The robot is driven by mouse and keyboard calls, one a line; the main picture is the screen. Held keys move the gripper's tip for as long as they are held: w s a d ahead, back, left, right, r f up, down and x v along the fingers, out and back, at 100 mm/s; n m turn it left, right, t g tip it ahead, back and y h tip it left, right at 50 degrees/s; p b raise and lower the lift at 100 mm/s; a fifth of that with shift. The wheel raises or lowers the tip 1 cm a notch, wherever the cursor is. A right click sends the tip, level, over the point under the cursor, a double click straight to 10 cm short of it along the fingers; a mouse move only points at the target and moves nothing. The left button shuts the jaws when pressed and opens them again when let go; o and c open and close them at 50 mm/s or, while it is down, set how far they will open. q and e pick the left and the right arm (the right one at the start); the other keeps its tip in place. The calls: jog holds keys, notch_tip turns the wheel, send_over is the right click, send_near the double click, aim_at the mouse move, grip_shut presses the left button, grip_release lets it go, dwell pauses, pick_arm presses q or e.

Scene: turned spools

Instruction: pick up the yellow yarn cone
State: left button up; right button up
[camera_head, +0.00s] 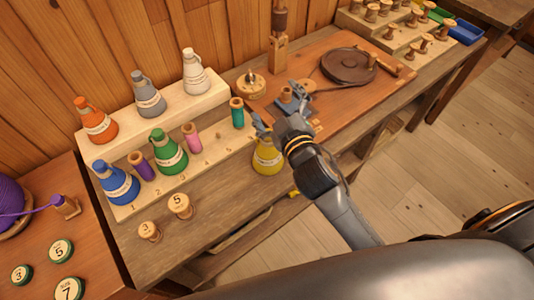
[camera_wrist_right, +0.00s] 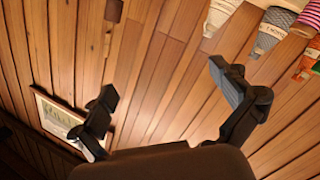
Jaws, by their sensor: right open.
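The yellow yarn cone (camera_head: 268,157) stands upright near the front edge of the workbench, in front of the stepped rack. My right gripper (camera_head: 279,108) is in the air above and behind it in the head view. Its fingers are spread and empty. The right wrist view shows the same open fingers (camera_wrist_right: 166,96) against the plank wall, and the yellow cone does not show there. In the head view, my right arm passes close to the right of the cone. My left gripper is not in view.
The stepped wooden rack (camera_head: 219,164) holds several cones and spools, including the green cone (camera_head: 168,152) and teal spool (camera_head: 237,112). Two numbered wooden spools (camera_head: 180,206) stand at the front left. A dark round plate (camera_head: 349,65) lies at the back right.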

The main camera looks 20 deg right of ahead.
jog(key=a+r+n+t+y, duration=0.1)
jog(key=a+r+n+y, duration=1.3)
jog(key=n, duration=0.1)
jog(key=s+a+n+g+y, duration=0.4)
jog(key=a+n+g+y, duration=0.25)
jog(key=n+g, duration=0.45)
jog(key=n+g+h, duration=0.7)
jog(key=n+h, duration=0.4)
jog(key=h, duration=1)
send_over(267, 139)
jog(key=w, duration=0.2)
notch_tip(267, 139, down, 18)
jog(key=shift+a+r, duration=0.1)
jog(key=shift+r, duration=0.05)
jog(key=shift+d+f, duration=0.2)
jog(key=shift+d, duration=0.15)
notch_tip(267, 139, down, 8)
jog(key=shift+r+p, duration=0.1)
jog(key=shift+p, duration=0.75)
jog(key=shift+s+f+p, duration=0.2)
jog(key=shift+f+p, duration=0.2)
jog(key=shift+f, duration=0.15)
notch_tip(267, 139, down, 4)
jog(key=shift+s+d+r+p, duration=0.1)
jog(key=shift+s+r+p, duration=0.1)
jog(key=shift+p, duration=0.5)
jog(key=shift+w+f, duration=0.1)
jog(key=shift+f, duration=0.3)
